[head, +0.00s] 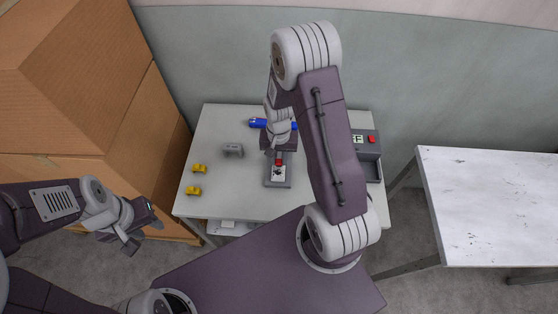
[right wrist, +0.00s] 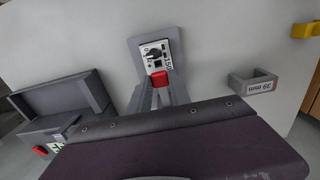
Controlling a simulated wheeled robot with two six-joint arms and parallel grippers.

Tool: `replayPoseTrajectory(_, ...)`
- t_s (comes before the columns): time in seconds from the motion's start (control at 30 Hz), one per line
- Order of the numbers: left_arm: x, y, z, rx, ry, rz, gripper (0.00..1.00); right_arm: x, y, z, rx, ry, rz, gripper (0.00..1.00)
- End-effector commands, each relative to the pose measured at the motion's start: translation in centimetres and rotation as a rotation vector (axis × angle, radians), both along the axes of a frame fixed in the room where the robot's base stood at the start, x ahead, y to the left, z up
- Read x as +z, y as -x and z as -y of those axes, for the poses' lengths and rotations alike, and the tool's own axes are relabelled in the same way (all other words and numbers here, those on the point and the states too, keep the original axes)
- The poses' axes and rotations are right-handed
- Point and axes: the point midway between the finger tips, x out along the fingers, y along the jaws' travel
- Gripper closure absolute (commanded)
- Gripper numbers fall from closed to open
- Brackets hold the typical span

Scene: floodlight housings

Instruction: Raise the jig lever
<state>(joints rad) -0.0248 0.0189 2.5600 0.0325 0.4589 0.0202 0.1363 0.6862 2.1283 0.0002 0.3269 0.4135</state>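The jig (head: 278,183) is a small grey block with a pale, marked panel, standing on the grey table. Its lever has a red knob (head: 279,162). In the right wrist view the jig (right wrist: 173,37) has a dial and markings, and the red knob (right wrist: 159,79) lies between my finger tips. My right gripper (right wrist: 160,92) reaches down over the jig, its fingers closed against both sides of the knob. My left gripper (head: 143,236) is open and empty, left of the table's front edge. The lever's shaft is hidden.
On the table are two yellow parts (head: 199,168) (head: 194,190), a grey U-shaped bracket (head: 233,150), a blue cylinder (head: 258,123) and a grey box with a display and red button (head: 372,139). Cardboard boxes (head: 90,110) stand left. A bare white table (head: 490,210) stands right.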

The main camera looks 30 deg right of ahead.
Motion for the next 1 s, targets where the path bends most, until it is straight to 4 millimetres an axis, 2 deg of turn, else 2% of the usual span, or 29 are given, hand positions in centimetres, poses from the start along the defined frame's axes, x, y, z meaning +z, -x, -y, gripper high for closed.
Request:
replayPoseTrajectory(0.27,0.1,0.0,0.0,0.000,0.000,0.000,0.64,0.1,0.0,0.0,0.000,-0.001,-0.001,0.89)
replayPoseTrajectory(0.5,1.3,0.0,0.0,0.000,0.000,0.000,0.64,1.2,-0.3,0.2,0.000,0.001,0.001,0.89)
replayPoseTrajectory(0.8,1.2,0.0,0.0,0.000,0.000,0.000,0.64,1.1,-0.3,0.2,0.000,0.001,0.001,0.89)
replayPoseTrajectory(1.0,2.2,0.0,0.0,0.000,0.000,0.000,0.64,2.1,-0.6,0.4,0.000,0.000,0.002,0.89)
